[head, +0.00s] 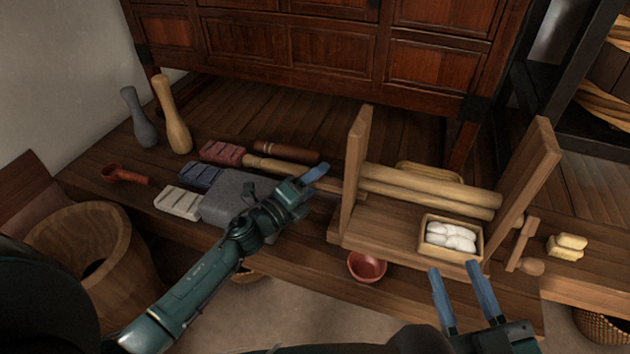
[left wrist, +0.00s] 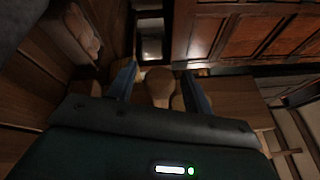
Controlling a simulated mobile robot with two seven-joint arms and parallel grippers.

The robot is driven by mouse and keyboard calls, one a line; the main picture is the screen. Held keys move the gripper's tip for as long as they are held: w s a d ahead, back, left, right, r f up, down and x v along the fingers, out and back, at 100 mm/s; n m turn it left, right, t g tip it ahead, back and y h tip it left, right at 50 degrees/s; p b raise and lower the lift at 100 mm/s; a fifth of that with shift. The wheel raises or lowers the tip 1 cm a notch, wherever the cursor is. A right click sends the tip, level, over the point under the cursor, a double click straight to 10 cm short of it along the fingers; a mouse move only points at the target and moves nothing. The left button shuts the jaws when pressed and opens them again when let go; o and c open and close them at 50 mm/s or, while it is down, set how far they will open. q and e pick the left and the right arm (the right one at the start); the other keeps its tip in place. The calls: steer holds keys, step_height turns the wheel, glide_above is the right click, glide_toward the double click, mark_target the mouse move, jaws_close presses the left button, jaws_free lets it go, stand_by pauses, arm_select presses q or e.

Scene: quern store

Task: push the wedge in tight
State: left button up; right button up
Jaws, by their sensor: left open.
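A wooden frame with two upright boards stands on the bench, and two pale rollers (head: 428,194) lie between the boards. A slim brown wooden piece (head: 349,187), perhaps the wedge, sticks out left of the left upright (head: 354,160); how deep it sits is hidden. My left gripper (head: 318,174) is open just left of this piece. In the left wrist view, a rounded wooden end (left wrist: 160,84) shows beyond and between the fingers (left wrist: 158,84); I cannot tell whether they touch it. My right gripper (head: 456,270) is open and empty, in front of the frame.
A box of white lumps (head: 424,243) sits in the frame's front right. A grey stone block (head: 225,200) and several coloured bars lie left, under and beside my left arm. A red bowl (head: 367,266) is at the front. A dark cabinet (head: 330,50) closes off the back.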

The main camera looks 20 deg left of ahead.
arm_select(q)
steer(key=shift+c, duration=0.2)
jaws_close()
stand_by(0.4)
